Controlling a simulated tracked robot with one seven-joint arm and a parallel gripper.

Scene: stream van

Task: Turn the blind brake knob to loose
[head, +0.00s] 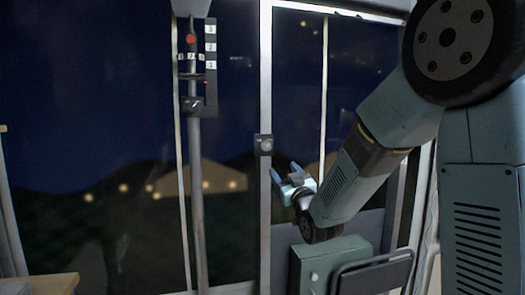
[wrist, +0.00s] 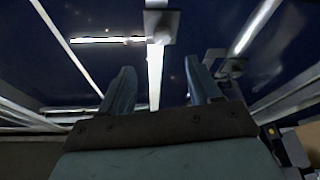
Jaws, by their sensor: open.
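A small round grey knob (head: 265,145) sits on a dark square plate on the pale window post. I take it to be the blind brake knob; any loose or tight marking is too small to read. My gripper (head: 285,169) is just below and right of it in the head view, fingers apart and empty. In the wrist view, the two fingers of my gripper (wrist: 159,78) are spread. The dark plate with the knob (wrist: 160,22) shows beyond them at the top, apart from the fingertips. The knob's face is dim there.
A vertical pole (head: 197,210) left of the post carries a red ball (head: 190,39) and a dark strip with numbered labels (head: 210,47). A green box (head: 330,258) and a dark-framed panel (head: 372,274) stand below my arm. A wooden edge (head: 45,285) is at lower left.

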